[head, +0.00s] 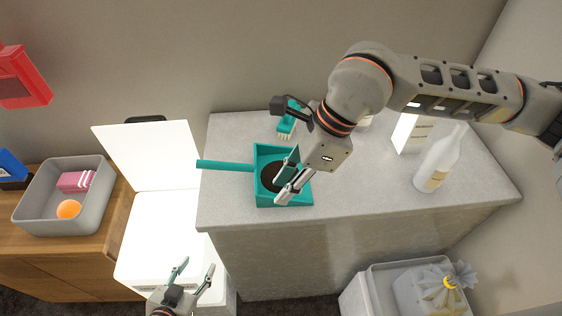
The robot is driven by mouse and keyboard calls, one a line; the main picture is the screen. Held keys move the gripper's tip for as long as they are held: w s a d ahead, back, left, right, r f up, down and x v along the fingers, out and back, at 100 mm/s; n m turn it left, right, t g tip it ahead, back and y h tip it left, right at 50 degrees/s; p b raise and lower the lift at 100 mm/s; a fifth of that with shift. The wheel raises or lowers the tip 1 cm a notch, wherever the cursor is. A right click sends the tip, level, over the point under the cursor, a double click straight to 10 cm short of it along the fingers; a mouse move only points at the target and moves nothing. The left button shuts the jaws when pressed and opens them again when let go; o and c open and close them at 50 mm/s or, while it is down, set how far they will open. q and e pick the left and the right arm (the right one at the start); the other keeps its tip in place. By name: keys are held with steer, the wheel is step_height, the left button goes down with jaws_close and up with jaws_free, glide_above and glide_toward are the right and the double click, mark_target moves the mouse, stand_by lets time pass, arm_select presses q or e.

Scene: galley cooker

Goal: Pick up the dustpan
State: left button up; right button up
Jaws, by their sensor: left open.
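The teal dustpan (262,152) lies on the grey counter, its handle (225,165) pointing left past the counter's edge. A dark brown round patch (270,176) lies in its pan. My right gripper (282,184) reaches down over the right part of the pan and hides some of it. Its fingers overlap the pan in the picture; I cannot tell whether they touch it or how far apart they are. My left gripper (192,273) is open and empty, low at the bottom of the view, below and left of the dustpan, in front of the white box.
A teal brush (287,122) lies behind the dustpan. A white bottle (437,162) stands on the counter's right part. An open white box (155,215) with a raised lid stands left of the counter. A grey bin (30,213) holds pink and orange things. The counter's front middle is clear.

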steer(key=shift+w+d+r+h, duration=0.1)
steer(key=shift+w+d+h, duration=0.2)
steer(key=shift+w+d, duration=0.35)
steer(key=x, duration=0.2)
steer(key=p+x, duration=0.1)
steer(key=x, duration=0.4)
steer(key=shift+w+a, duration=0.3)
steer(key=shift+a, duration=0.05)
jaws_close()
